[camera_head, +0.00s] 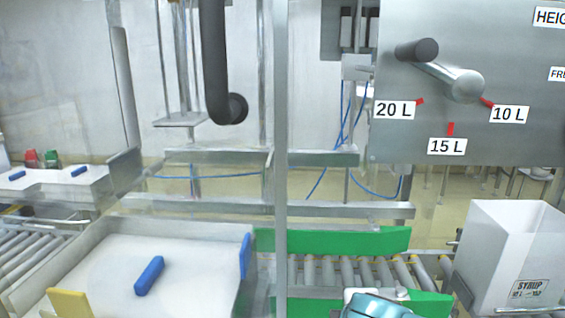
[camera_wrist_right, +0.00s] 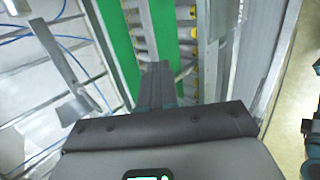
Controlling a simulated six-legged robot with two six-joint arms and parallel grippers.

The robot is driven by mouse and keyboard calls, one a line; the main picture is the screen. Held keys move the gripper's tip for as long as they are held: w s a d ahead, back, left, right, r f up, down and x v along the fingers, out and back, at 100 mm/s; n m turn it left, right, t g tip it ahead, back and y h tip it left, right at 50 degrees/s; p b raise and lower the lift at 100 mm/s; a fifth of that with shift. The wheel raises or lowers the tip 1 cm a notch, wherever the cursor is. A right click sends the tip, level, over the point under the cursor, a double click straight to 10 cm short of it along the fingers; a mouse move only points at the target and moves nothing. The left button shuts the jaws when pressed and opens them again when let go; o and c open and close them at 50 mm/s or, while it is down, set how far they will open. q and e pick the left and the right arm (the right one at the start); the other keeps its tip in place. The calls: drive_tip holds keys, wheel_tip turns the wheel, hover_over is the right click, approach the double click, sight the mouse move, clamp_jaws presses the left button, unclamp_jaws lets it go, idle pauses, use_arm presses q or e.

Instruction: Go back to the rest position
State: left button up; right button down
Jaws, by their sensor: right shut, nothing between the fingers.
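My right gripper (camera_wrist_right: 157,80) shows in the right wrist view as dark fingers pressed together, with nothing between them. It hangs above the green-edged roller conveyor, with no object touching its fingertips that I can see. In the head view only a teal and white part of my arm shows at the bottom edge, right of centre. The fingers are hidden there. My left gripper is not in view.
A white box (camera_head: 491,254) with a syrup label stands on the right. A green-railed roller conveyor (camera_head: 370,270) runs left of it. A vertical metal post (camera_head: 280,160) stands mid-view. A white tray (camera_head: 100,262) holds a blue block (camera_head: 149,276). A lever panel (camera_head: 470,130) hangs upper right.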

wheel_tip(320, 180, down, 15)
drive_tip(key=s+a+m+g+y, duration=0.2)
drive_tip(key=s+a+g+y, duration=0.1)
drive_tip(key=g, duration=0.1)
drive_tip(key=s+f+m+g+y+p, duration=0.1)
drive_tip(key=s+f+m+g, duration=0.1)
drive_tip(key=s+f+m, duration=0.6)
drive_tip(key=s+f+m+g+y+p, duration=0.1)
drive_tip(key=s+f+m+g+y, duration=0.1)
drive_tip(key=s+f+m, duration=0.6)
wheel_tip(320, 180, down, 7)
drive_tip(key=shift+s+d+f+m, duration=0.15)
drive_tip(key=shift+d+m, duration=0.15)
drive_tip(key=shift+d, duration=0.1)
drive_tip(key=shift+s, duration=0.15)
